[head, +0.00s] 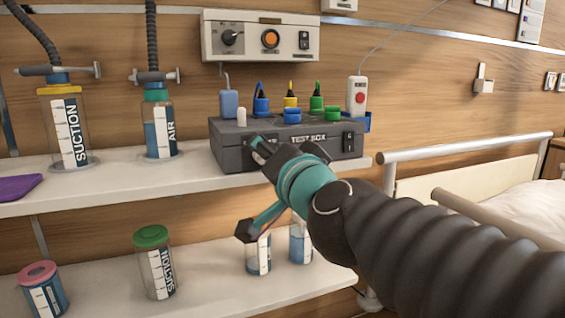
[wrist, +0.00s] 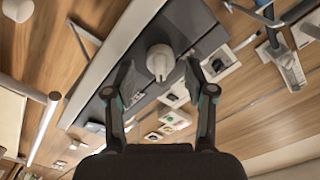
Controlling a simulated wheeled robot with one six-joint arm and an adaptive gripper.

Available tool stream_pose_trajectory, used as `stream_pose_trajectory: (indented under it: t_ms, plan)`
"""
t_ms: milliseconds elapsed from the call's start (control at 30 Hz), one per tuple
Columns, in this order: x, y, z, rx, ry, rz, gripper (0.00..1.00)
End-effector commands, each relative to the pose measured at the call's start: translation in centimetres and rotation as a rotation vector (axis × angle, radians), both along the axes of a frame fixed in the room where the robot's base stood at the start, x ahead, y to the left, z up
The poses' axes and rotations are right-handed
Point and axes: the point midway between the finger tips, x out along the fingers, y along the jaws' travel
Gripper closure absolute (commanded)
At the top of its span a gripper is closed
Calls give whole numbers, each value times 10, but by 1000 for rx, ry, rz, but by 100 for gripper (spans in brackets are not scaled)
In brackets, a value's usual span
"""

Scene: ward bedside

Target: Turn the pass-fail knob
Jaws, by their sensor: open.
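A dark grey test box (head: 228,150) stands on the upper white shelf, its name printed on the front. In the wrist view, a pale round knob (wrist: 159,60) with a raised grip sits on the dark box face (wrist: 193,22). My gripper (head: 252,187) is open in front of the box, one finger by its front face and the other lower, below the shelf edge. In the wrist view, my gripper (wrist: 157,72) has a finger on either side of the knob, with gaps showing. In the head view, the gripper hides the knob. No pass or fail lettering is readable.
A wall unit (head: 268,55) with its own dial and orange button hangs above. Suction (head: 68,125) and air (head: 158,125) jars stand left of the box. Several coloured connectors line its top. The bed rail (head: 465,147) is to the right. Jars stand on the lower shelf (head: 205,285).

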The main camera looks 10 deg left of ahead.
Motion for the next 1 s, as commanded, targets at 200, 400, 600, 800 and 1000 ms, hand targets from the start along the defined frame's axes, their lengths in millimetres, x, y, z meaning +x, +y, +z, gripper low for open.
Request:
stream_pose_trajectory:
  t_ms: [200, 400, 600, 800, 1000]
  plan:
    - [-16, -9, 1, 3, -1, 2, 45]
    - [-33, -21, 1, 2, -2, 0, 45]
    - [-49, -30, 0, 2, 0, 1, 45]
    - [-66, -41, 1, 3, -2, -1, 45]
    - [-84, -52, 1, 4, -3, 1, 45]
